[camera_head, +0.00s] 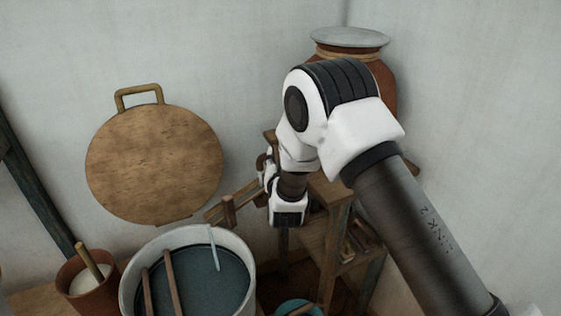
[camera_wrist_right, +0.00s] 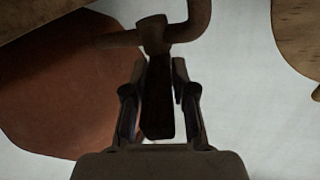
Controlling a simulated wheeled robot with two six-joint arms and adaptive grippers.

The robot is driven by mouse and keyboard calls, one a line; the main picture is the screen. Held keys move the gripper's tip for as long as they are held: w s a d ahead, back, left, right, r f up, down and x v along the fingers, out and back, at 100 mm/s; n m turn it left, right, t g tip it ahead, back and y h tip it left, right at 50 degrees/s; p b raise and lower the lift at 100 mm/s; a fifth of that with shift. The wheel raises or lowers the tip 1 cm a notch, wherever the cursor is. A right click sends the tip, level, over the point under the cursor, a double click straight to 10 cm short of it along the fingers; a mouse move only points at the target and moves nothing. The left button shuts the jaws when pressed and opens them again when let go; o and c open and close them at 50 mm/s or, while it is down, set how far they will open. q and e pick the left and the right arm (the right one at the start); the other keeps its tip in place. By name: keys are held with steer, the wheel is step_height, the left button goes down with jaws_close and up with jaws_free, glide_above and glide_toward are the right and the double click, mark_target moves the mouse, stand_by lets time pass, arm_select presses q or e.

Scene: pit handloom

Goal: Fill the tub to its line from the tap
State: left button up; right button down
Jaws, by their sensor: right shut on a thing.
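The round grey tub (camera_head: 128,292) stands at the bottom of the head view with dark blue-green water (camera_head: 215,285) in it. A pale thin stream (camera_head: 214,248) runs down into the tub below the end of a wooden spout (camera_head: 238,201). I cannot make out a fill line. My right gripper (camera_head: 265,170) is beside the tap, partly hidden by its own wrist. In the right wrist view its fingers (camera_wrist_right: 158,80) are shut on the tap's dark handle (camera_wrist_right: 158,110), below the curved tap body (camera_wrist_right: 186,28). My left gripper is not in view.
Two wooden sticks (camera_head: 174,283) lean in the tub. A clay pot (camera_head: 72,280) with white contents stands at its left. A round wooden board (camera_head: 150,165) hangs on the wall. A large clay jar (camera_head: 385,80) stands behind my arm on a wooden stand (camera_head: 335,240).

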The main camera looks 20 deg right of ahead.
steer(key=shift+w+a+r+m+g+h, duration=0.1)
steer(key=shift+a+m+g+h, duration=0.2)
steer(key=shift+h, duration=0.2)
steer(key=shift+w+a+m+g+h, duration=0.1)
steer(key=shift+m+g+h, duration=0.1)
steer(key=shift+m+h, duration=0.25)
steer(key=shift+d, duration=0.1)
steer(key=c, duration=0.9)
jaws_free()
steer(key=shift+c, duration=0.2)
steer(key=shift+s, duration=0.1)
steer(key=v, duration=0.7)
steer(key=shift+s, duration=0.1)
